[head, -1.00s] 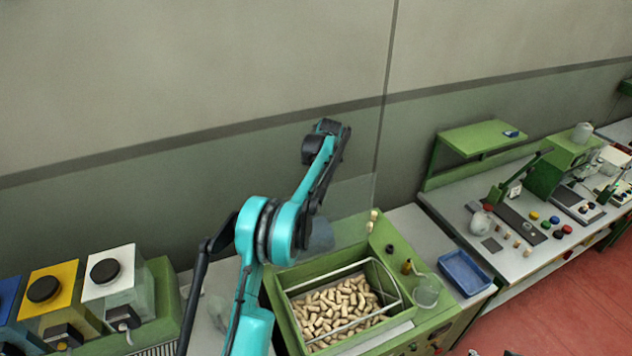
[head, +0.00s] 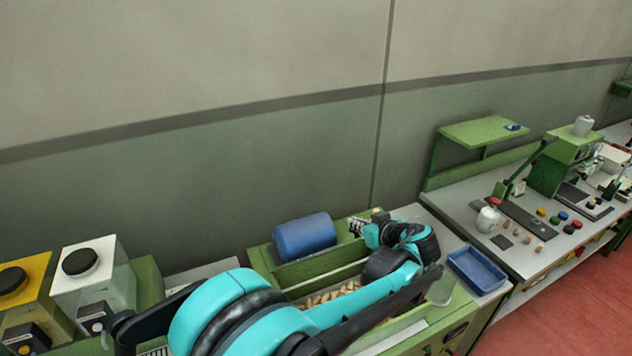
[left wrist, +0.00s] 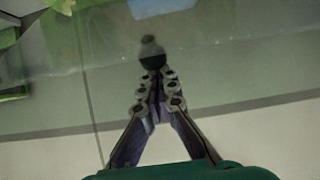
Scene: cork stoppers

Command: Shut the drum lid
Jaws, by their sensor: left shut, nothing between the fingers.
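A blue drum (head: 305,236) lies on its side at the back of the green machine (head: 262,262). I do not make out the lid's outline in the head view. In the left wrist view a clear sheet (left wrist: 235,75), which looks like the lid, crosses the upper part, and its angle is hard to tell. A dark round knob (left wrist: 151,56) shows just beyond my left fingertips. My left gripper (head: 355,226) is shut and empty, just right of the drum; it also shows in the left wrist view (left wrist: 154,82). Contact is unclear. My right gripper is out of view.
Corks (head: 330,296) lie in the machine's front bin, partly hidden by my left arm. A blue tray (head: 477,268) and a clear beaker (head: 441,291) stand to the right. White (head: 92,280) and yellow (head: 22,290) hoppers stand left.

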